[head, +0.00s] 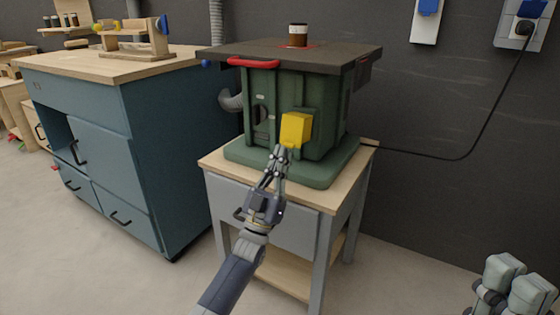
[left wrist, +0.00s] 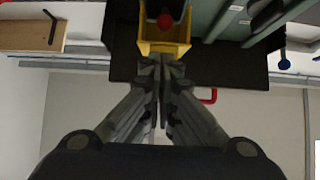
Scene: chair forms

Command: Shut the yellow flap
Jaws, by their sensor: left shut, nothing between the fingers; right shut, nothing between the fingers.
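The yellow flap (head: 296,129) is on the front of a green machine (head: 330,118), above its base. In the left wrist view, the flap (left wrist: 149,48) has a hollow side with a red round knob (left wrist: 165,20) showing inside it. My left gripper (head: 282,151) is shut and empty, with its fingertips at the lower edge of the flap. In the left wrist view the fingertips (left wrist: 160,62) are close to the flap's rim; I cannot tell whether they touch it. My right gripper (head: 512,277) is shut and empty at the lower right, partly cut off.
The machine stands on a wooden-topped grey table (head: 325,195). A blue cabinet (head: 130,130) stands to the left. A cable runs to the wall; the floor at right is clear.

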